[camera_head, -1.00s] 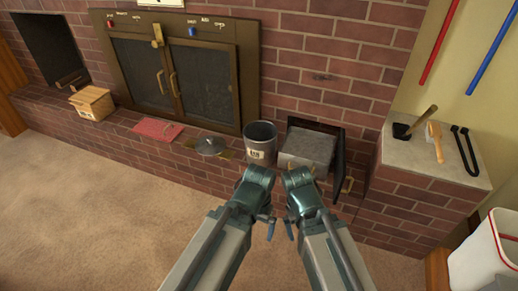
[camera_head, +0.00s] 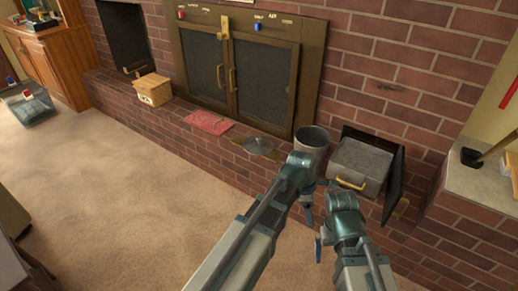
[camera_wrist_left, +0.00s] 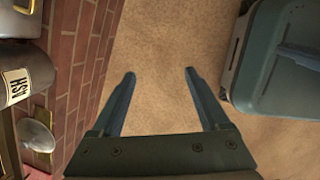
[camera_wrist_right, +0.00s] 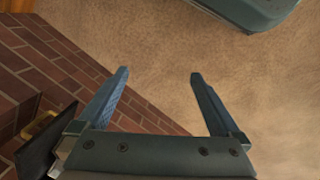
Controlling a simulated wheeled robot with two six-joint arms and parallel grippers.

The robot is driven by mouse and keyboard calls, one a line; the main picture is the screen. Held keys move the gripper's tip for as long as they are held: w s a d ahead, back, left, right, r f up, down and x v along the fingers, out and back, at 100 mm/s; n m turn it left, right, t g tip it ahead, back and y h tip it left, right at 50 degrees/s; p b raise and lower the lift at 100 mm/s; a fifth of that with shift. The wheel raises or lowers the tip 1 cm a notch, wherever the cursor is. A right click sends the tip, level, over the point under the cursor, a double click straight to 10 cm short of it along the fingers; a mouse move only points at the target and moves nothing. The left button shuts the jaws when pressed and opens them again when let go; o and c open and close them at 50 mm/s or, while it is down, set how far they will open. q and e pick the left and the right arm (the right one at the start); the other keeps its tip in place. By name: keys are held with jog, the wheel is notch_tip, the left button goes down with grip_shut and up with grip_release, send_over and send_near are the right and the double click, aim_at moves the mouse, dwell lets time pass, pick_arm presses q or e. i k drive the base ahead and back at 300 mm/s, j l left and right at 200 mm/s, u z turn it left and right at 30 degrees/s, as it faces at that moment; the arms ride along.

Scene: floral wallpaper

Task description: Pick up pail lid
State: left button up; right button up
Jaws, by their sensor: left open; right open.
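The pail lid (camera_head: 258,146) is a round grey metal disc with a small knob, lying on the brick hearth ledge left of the ash pail (camera_head: 312,140). In the left wrist view the lid (camera_wrist_left: 36,135) shows at the lower left, near the pail (camera_wrist_left: 25,75) with its ASH label. My left gripper (camera_head: 316,202) is open and empty, in front of the pail and to the right of the lid. My right gripper (camera_head: 322,245) is open and empty, further right and lower.
A red cloth or mat (camera_head: 209,122) and a wooden box (camera_head: 154,90) lie left of the lid on the ledge. A grey drawer (camera_head: 359,165) with a yellow handle and an open dark door (camera_head: 394,186) stand right of the pail. Carpet in front is clear.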

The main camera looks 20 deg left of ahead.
aim_at(257, 145)
jog(key=i+j+u, duration=0.1)
jog(key=i+j, duration=1.45)
